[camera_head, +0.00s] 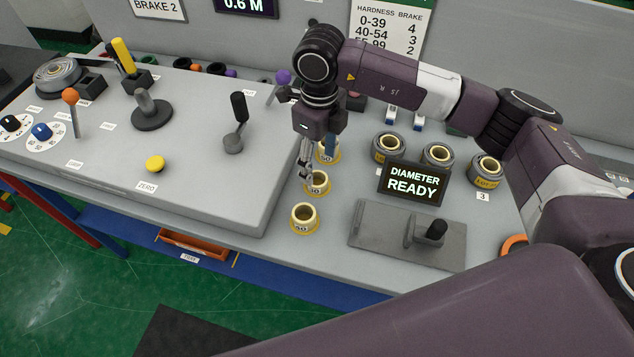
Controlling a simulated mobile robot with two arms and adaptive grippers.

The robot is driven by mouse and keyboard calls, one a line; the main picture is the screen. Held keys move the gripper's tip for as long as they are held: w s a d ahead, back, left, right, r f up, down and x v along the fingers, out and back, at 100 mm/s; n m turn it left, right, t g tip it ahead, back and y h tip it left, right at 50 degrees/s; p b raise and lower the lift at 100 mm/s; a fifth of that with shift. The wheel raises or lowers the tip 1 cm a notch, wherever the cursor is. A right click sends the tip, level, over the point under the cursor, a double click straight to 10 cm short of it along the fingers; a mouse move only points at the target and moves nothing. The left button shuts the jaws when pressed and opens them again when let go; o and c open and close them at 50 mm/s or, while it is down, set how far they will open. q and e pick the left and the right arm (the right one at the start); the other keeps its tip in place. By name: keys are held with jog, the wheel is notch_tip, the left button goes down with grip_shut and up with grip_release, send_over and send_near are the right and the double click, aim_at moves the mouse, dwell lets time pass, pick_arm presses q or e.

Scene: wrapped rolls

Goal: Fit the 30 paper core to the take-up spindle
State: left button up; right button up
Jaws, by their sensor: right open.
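Three short yellow-and-cream paper cores stand upright in a row on the grey table: a front core (303,218), a middle core (317,184) and a back core (329,155). The front label seems to read 50; the other labels are too small or covered to read surely. My right gripper (306,170) points down beside the middle core, at its upper left, open and with nothing seen between its fingers. It partly hides the back core. A grey upright post on a round base (150,113), perhaps the take-up spindle, stands bare on the panel. My left gripper is out of view.
A black lever (236,125) and yellow button (155,163) are on the raised panel left of the cores. A display (413,184) reads DIAMETER READY. Several grey rolls (388,148) stand behind it, and a grey fixture (375,228) in front.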

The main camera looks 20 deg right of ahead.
aim_at(317, 176)
notch_tip(317, 176, down, 6)
jog(key=shift+w+a+r+p, duration=0.15)
jog(key=shift+r+p, duration=0.1)
jog(key=shift+p, duration=0.95)
jog(key=shift+f, duration=0.45)
jog(key=c, duration=1.2)
jog(key=shift+r, duration=0.1)
jog(key=shift+c, duration=0.2)
